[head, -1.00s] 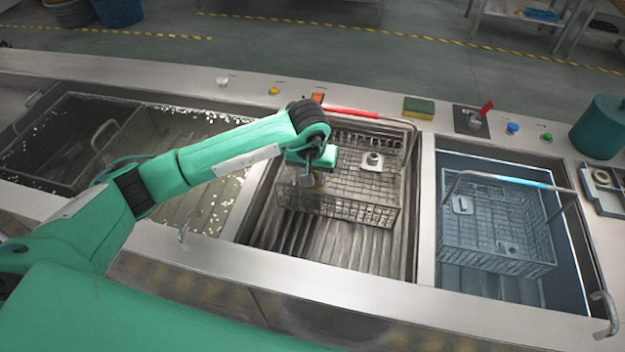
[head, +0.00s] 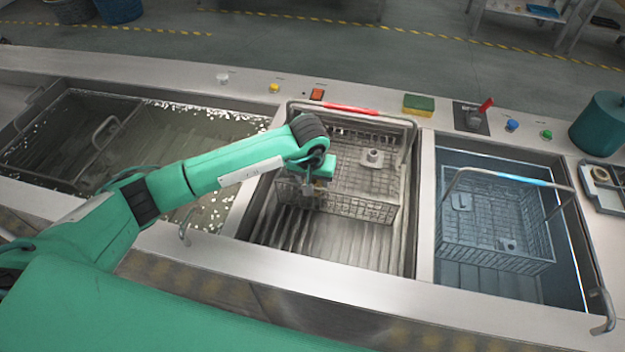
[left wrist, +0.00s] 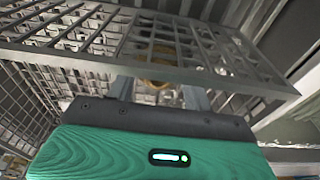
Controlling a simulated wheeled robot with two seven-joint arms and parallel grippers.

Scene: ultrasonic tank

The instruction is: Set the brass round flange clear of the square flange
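My left gripper (head: 303,190) points down at the left side of the wire basket (head: 365,208) in the middle tank. In the left wrist view its two fingers (left wrist: 158,92) stand apart and pass behind the basket's top rail. A brass-coloured piece (left wrist: 152,56), likely the round flange, shows between them through the bars. Whether the fingers touch it is hidden. In the head view the gripper covers this piece. A grey square flange (head: 373,158) with a raised boss lies in the basket, right of and behind the gripper. My right gripper is not in view.
The basket's raised handle (head: 350,109) has a red grip. The right tank holds another wire basket (head: 495,262) with a square flange (head: 461,202) and a small part (head: 508,245). The left tank (head: 200,120) holds liquid. A sponge (head: 418,105) lies on the back ledge.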

